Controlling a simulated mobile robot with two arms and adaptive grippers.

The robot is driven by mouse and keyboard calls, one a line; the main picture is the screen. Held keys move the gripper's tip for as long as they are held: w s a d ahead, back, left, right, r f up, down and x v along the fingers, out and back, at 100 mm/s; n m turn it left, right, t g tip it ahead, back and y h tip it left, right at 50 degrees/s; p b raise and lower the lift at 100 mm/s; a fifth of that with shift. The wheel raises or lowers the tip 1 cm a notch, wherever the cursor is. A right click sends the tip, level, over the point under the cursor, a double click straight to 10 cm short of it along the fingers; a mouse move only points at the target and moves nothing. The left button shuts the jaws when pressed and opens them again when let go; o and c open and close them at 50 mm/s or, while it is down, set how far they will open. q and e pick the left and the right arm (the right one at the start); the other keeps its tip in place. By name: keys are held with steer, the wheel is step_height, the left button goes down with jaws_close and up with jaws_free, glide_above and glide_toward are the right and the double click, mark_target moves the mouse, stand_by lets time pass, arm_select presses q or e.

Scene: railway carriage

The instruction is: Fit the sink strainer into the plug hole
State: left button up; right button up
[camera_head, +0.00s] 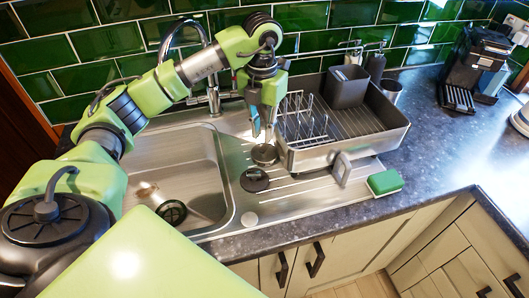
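My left gripper (262,130) points down over the steel drainer, right of the basin. Its fingers look slightly apart, with nothing clearly visible between them. Just below the tips, a dark round puck-like piece (264,155) sits on the drainer. A flatter dark disc (254,181) lies nearer the front. I cannot tell which of these is the sink strainer. In the basin (190,158), a dark round ring (172,212) shows low down, perhaps the plug hole, with a shiny shape beside it. My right gripper is not in view.
A steel dish rack (385,130) with a wire plate holder (302,122) and grey caddy (346,86) stands right of the gripper. A green sponge (385,182) lies in front. The tap (212,90) rises behind the basin. A coffee machine (475,65) stands far right.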

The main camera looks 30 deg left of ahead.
mark_target(263, 148)
arm_select(q)
step_height(263, 148, down, 3)
steer(key=shift+r, duration=0.2)
steer(key=shift+f+p, duration=0.25)
steer(key=shift+p, duration=0.15)
step_height(263, 148, down, 4)
steer(key=shift+w+r+p, duration=0.1)
steer(key=shift+r+p, duration=0.05)
steer(key=shift+p, duration=0.7)
steer(key=shift+a+f, duration=0.1)
steer(key=shift+f, duration=0.4)
jaws_close()
